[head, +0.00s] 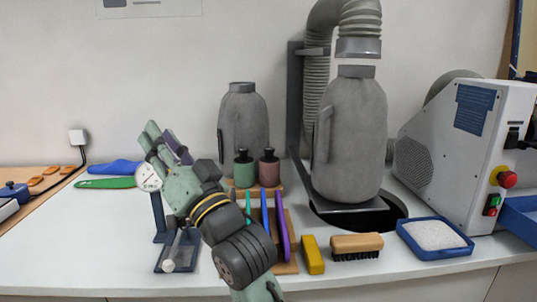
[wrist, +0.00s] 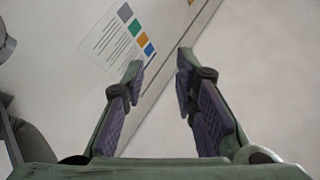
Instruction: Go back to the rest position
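My gripper (head: 165,140) is raised over the left part of the white bench in the head view, its fingers pointing up and to the left, toward the wall. In the wrist view the two fingers of my gripper (wrist: 158,78) stand apart with purple pads and nothing between them. Beyond them are the wall and a chart (wrist: 118,38) with coloured squares. My arm hides part of the bench behind it.
A dial gauge stand (head: 160,215) is close behind my arm. Bottles (head: 244,168), upright coloured insoles (head: 282,225), a yellow block (head: 312,255) and a brush (head: 356,246) are to its right. A blue tray (head: 465,249) and grey machine (head: 460,150) stand farther right.

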